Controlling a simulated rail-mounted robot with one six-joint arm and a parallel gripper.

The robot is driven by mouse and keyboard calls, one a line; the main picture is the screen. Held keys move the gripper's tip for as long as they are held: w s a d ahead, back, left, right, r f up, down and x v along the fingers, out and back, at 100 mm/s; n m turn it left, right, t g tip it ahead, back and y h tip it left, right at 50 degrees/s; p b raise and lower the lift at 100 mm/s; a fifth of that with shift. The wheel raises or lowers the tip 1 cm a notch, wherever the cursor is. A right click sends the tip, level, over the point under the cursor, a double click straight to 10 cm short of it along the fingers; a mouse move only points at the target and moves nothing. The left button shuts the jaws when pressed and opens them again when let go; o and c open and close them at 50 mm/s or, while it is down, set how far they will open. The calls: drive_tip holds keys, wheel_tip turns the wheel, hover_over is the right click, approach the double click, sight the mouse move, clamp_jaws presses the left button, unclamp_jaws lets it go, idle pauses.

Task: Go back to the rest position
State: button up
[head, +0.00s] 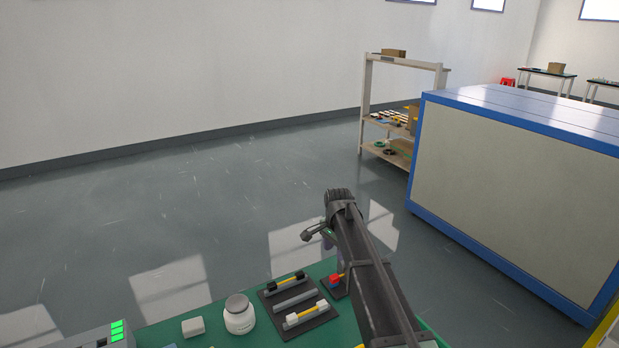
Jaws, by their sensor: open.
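My dark arm rises from the lower right of the head view, its elbow over the far edge of the green work table (232,290). My gripper (327,241) shows only in small part, left of and behind the arm link, above the table's far edge. It is open, and I see nothing held in it. The arm hides most of the wrist and whatever lies right behind it.
A blue-edged cabinet (510,185) and shelf (366,110) stand beyond.

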drive_tip(key=s+d+n, duration=0.2)
drive_tip(key=s+n, duration=0.3)
drive_tip(key=s, duration=1)
drive_tip(key=s+d+n, duration=0.2)
drive_tip(key=s+n, duration=0.4)
drive_tip(key=s, duration=0.9)
drive_tip(key=shift+d, duration=0.35)
drive_tip(key=shift+w, duration=0.1)
